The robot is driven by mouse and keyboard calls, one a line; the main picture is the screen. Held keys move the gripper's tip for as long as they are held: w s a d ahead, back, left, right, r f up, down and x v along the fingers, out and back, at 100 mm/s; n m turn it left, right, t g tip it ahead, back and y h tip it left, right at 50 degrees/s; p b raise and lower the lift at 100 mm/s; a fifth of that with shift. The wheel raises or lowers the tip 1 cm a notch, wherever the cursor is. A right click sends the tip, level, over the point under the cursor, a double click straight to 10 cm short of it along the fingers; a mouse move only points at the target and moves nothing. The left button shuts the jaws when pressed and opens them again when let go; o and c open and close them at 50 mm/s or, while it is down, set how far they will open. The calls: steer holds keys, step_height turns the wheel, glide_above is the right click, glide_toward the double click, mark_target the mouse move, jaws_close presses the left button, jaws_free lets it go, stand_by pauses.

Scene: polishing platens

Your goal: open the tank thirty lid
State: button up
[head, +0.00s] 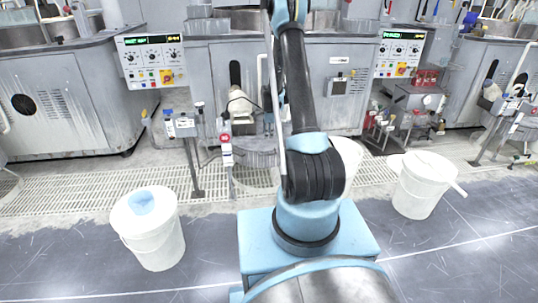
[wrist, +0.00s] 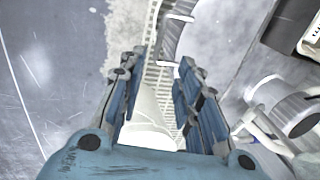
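No label reading thirty is legible, so I cannot tell which container is tank thirty. White lidded buckets stand on the floor in the head view: one at left (head: 150,240) with a blue patch on its lid, one at right (head: 417,192), and one partly hidden behind my arm (head: 350,165). In the wrist view my gripper (wrist: 162,58) has its two blue-grey fingers apart. A white rounded object (wrist: 148,128) shows between and below the fingers, partly covered by the gripper body; I cannot tell whether it touches them. My gripper is not clearly visible in the head view.
Grey machine cabinets with control panels (head: 152,60) line the back. A slatted floor grating (head: 80,188) runs in front of them. Post-mounted boxes (head: 182,125) and a metal cart (head: 410,105) stand near it.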

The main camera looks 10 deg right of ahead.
glide_toward(268, 151)
steer(key=s+f, duration=0.1)
steer(key=f, duration=0.1)
steer(key=s+f, duration=0.1)
steer(key=f, duration=0.1)
steer(key=s+f, duration=0.1)
steer(key=f, duration=0.1)
steer(key=shift+a+f, duration=0.3)
steer(key=shift+f, duration=0.1)
jaws_close()
